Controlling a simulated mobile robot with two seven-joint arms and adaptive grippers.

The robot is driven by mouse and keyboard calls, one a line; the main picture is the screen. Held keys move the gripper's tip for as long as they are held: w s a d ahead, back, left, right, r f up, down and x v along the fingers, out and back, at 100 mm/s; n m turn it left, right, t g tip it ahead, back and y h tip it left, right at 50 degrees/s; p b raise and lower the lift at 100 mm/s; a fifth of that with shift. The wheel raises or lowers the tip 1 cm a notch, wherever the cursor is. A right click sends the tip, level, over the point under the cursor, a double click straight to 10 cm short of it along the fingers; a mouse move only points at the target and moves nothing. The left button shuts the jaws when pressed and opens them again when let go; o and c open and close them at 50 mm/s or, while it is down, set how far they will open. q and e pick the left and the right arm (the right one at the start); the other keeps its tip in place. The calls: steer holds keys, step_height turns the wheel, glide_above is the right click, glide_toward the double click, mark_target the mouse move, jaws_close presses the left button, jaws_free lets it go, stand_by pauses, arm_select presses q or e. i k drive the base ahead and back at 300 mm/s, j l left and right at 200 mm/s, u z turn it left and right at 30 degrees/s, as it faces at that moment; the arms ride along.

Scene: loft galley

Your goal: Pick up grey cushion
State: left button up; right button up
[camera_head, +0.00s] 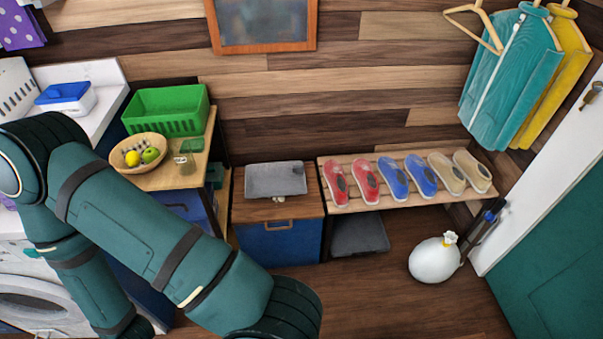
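A flat grey piece (277,179) with rounded corners lies on the wooden top of a low cabinet with a blue front. It looks like the grey cushion, though it could also be a tray. My teal arm comes in from the left and crosses the lower left. Neither gripper shows.
The low cabinet (279,241) stands beside the slatted shoe rack (330,204) with several shoes. A white sack (434,259) sits on the floor at right. A side counter holds a green basket (166,109) and a fruit bowl (118,158). The floor in front is clear.

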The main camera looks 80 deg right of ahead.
mark_target(274, 179)
steer(key=z, duration=2.6)
steer(key=i+l+z, duration=0.1)
steer(key=i+z, duration=0.6)
steer(key=i+j+z, duration=0.15)
steer(key=i+z, duration=0.2)
